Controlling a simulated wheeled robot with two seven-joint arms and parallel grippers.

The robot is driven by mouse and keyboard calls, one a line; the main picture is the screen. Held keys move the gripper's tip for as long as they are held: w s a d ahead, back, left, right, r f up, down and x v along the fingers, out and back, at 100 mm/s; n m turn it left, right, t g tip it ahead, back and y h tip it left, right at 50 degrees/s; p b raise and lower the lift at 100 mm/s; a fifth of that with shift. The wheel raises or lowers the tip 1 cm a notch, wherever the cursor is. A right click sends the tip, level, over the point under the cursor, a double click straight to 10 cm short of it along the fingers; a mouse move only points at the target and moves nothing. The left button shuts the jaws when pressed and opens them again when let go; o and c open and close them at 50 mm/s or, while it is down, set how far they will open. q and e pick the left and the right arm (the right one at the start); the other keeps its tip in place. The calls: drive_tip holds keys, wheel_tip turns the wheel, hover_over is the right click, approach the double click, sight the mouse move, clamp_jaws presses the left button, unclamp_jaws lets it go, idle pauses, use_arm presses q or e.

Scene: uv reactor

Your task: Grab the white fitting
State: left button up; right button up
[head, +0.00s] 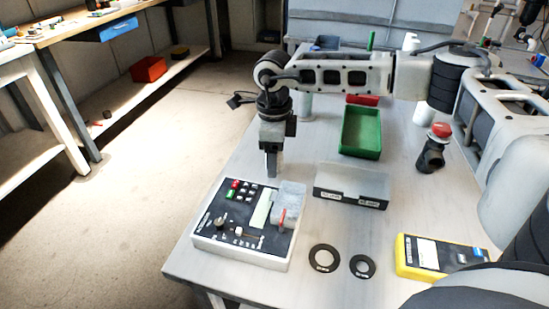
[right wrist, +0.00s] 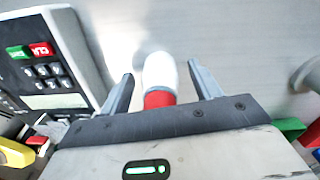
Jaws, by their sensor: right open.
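The white fitting (right wrist: 160,72) is a rounded white piece with a red band at its near end, seen in the right wrist view. It is between the two open fingers of my right gripper (right wrist: 161,75), with a gap visible on each side. In the head view my right gripper (head: 271,172) points down just behind the control box, and I cannot make out the fitting there. My left gripper is not in view.
The control box (head: 208,240) with buttons and a red lever stands close in front of my gripper.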

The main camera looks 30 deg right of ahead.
drive_tip(key=c, duration=1.1)
